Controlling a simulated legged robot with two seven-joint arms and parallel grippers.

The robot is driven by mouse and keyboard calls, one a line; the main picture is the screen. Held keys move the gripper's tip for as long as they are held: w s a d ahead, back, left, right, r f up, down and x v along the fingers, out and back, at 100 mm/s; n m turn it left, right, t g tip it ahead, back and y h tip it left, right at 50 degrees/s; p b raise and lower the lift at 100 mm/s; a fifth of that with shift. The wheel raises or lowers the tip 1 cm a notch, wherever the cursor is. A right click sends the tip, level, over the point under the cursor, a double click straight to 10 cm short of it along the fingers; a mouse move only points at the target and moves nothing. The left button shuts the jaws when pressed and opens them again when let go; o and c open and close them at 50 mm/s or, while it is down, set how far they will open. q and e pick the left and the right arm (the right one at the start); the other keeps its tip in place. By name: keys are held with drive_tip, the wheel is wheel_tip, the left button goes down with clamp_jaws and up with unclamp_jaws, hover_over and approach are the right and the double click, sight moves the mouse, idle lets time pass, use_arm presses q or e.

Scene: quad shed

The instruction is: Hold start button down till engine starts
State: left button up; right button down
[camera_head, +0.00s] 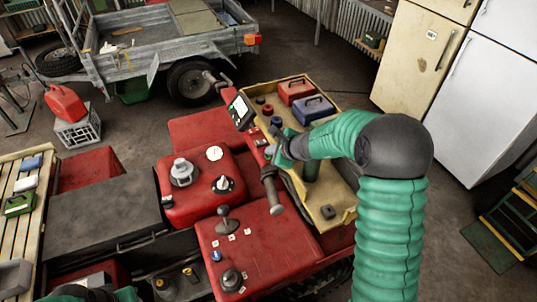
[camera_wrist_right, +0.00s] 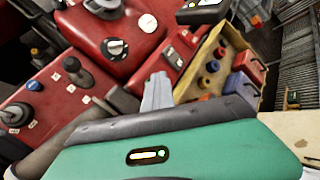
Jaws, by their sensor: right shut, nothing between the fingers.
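The red quad (camera_head: 200,130) stands below me, with a handlebar grip (camera_head: 271,190) and a lit display (camera_head: 240,110). My right arm reaches in from the right. Its gripper (camera_head: 274,146) is at the handlebar, between the display and the grip, over small controls that it partly hides. In the right wrist view the grey fingers (camera_wrist_right: 157,92) are together and empty, pointing toward the handlebar area. I cannot make out the start button or whether the fingertips touch it. A blue knob (camera_head: 215,256) and a black knob (camera_head: 231,279) sit on the red front panel. My left gripper is out of view.
A tan tray (camera_head: 325,217) on the quad holds a red box (camera_head: 296,90), a blue box (camera_head: 313,108) and small round parts. A trailer (camera_head: 160,50) stands behind. Fridges (camera_head: 487,95) stand at right. A slatted bench (camera_head: 30,222) is at left.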

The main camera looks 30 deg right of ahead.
sight(270, 157)
drive_tip(key=shift+a+r+p, duration=0.15)
drive_tip(key=shift+r+p, duration=0.3)
drive_tip(key=shift+r, duration=0.35)
drive_tip(key=shift+r, duration=0.1)
wheel_tip(270, 157, up, 5)
drive_tip(key=p, duration=0.4)
